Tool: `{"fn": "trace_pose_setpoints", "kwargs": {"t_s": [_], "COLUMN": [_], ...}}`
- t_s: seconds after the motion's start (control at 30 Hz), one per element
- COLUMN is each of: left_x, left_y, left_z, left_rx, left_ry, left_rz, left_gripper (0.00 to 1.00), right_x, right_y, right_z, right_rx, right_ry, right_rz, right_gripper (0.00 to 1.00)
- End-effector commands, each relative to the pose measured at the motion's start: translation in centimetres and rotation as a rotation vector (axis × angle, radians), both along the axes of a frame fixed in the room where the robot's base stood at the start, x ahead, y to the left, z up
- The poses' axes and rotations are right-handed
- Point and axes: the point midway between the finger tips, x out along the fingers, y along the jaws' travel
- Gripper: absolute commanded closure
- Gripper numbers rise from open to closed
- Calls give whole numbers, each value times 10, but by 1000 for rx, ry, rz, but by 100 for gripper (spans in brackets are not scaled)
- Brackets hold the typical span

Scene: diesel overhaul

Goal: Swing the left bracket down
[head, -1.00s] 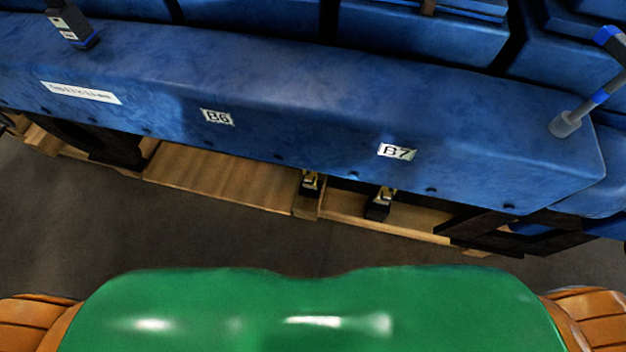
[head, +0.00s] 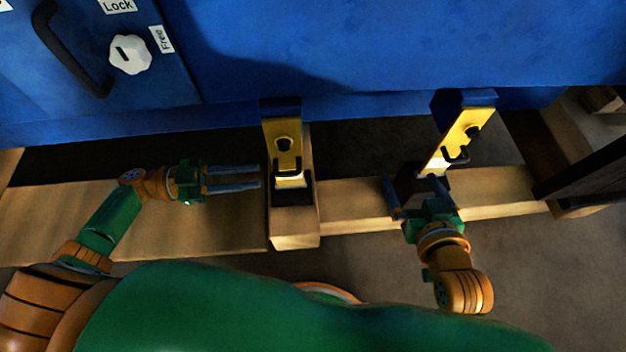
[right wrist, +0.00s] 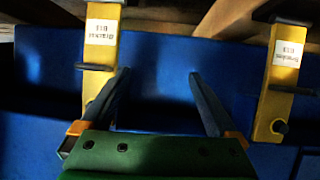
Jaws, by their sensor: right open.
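The left bracket (head: 283,138) is a yellow plate with a dark hole and a black catch, standing upright against the blue casing over a wooden beam in the head view. A similar right bracket (head: 462,132) stands tilted farther right. My left gripper (head: 260,177) is open and empty, its fingers pointing right, just left of the left bracket and apart from it. My right gripper (head: 411,182) is open in front of the right bracket's foot. In the right wrist view, its open jaws (right wrist: 160,75) have nothing between them; yellow brackets (right wrist: 100,50) (right wrist: 284,75) stand on either side.
The blue casing (head: 380,45) fills the back, with a black handle (head: 70,50) and a white knob (head: 130,54) by Lock and Free labels at upper left. Wooden pallet beams (head: 360,206) run below. Dark framing (head: 590,165) stands at right. The floor in front is bare.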

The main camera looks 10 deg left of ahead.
Motion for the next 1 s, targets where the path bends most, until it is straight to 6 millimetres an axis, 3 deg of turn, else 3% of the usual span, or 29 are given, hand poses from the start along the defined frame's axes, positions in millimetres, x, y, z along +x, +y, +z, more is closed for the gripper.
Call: {"fn": "trace_pose_setpoints", "kwargs": {"t_s": [0.13, 0.3, 0.5, 0.63, 0.87, 0.9, 1.0], "left_x": [3, 16, 28, 31, 32, 32, 32], "left_y": [-18, -62, -102, -114, -116, -115, -115], "left_z": [3, 5, 2, 2, 2, 2, 2], "left_rx": [-3, -5, -3, -1, 0, 0, 0], "left_ry": [0, -3, -1, 0, 0, 0, 0], "left_rz": [-17, -14, -12, -10, -8, -8, -8], "left_gripper": [73, 73, 73, 73, 73, 76, 100], "right_x": [-7, -19, -13, -10, -9, -9, -9], "right_y": [-3, -8, -5, -4, -4, -4, -4], "right_z": [-6, -23, -17, -12, -11, -11, -11], "right_rx": [-13, -33, -23, -17, -16, -16, -16], "right_ry": [62, 167, 116, 87, 80, 80, 80], "right_rz": [-5, -13, -9, -7, -6, -6, -6], "right_gripper": [5, 5, 5, 5, 5, 5, 5]}}
